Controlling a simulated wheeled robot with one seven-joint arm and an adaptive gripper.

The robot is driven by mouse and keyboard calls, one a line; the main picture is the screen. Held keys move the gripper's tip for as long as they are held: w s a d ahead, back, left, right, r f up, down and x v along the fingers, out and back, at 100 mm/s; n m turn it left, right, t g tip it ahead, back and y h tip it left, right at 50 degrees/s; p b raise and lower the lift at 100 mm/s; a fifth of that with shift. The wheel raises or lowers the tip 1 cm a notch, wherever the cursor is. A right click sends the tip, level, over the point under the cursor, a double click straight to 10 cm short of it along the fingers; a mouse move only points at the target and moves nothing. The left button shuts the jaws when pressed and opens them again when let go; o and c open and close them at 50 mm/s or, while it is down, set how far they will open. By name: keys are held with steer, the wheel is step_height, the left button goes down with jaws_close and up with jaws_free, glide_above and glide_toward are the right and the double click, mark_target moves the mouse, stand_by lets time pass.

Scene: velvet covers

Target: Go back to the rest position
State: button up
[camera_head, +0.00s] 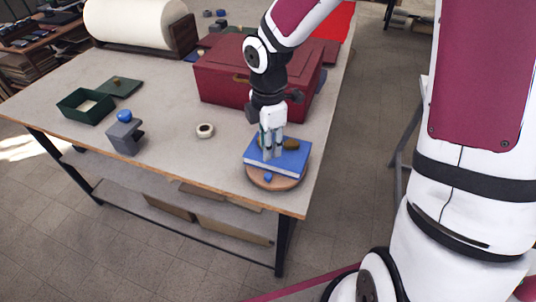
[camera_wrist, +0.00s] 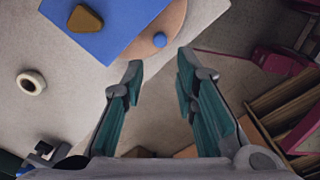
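My gripper (camera_head: 271,147) is at the end of my arm, which reaches over the table's front right corner. In the head view it appears in front of a blue book-like block (camera_head: 297,160) on a round wooden board (camera_head: 261,181). The wrist view shows the two fingers of my gripper (camera_wrist: 160,66) apart with nothing between them. There the blue block (camera_wrist: 108,38) and the board (camera_wrist: 174,18) lie beyond the fingertips. A brown piece (camera_wrist: 86,18) sits on the block.
A dark red chest (camera_head: 222,88) stands behind my gripper. A white ring (camera_head: 205,130), a grey stand with a blue ball (camera_head: 125,116) and a green box (camera_head: 72,110) are to the left. A large paper roll (camera_head: 135,20) is at the back. Open floor (camera_head: 345,180) lies right of the table.

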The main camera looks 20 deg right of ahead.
steer(key=shift+r, duration=0.45)
steer(key=s+d+r+m+t, duration=0.2)
steer(key=s+r+m, duration=0.6)
steer(key=r+m, duration=0.2)
steer(key=s+d+r+m+t, duration=0.3)
steer(key=s+r+m, duration=0.6)
steer(key=r, duration=0.1)
steer(key=shift+m+t+b, duration=0.3)
steer(key=shift+m+b, duration=0.1)
steer(key=shift+b, duration=0.05)
steer(key=shift+s+r, duration=0.1)
steer(key=shift+r, duration=0.05)
stand_by(0.6)
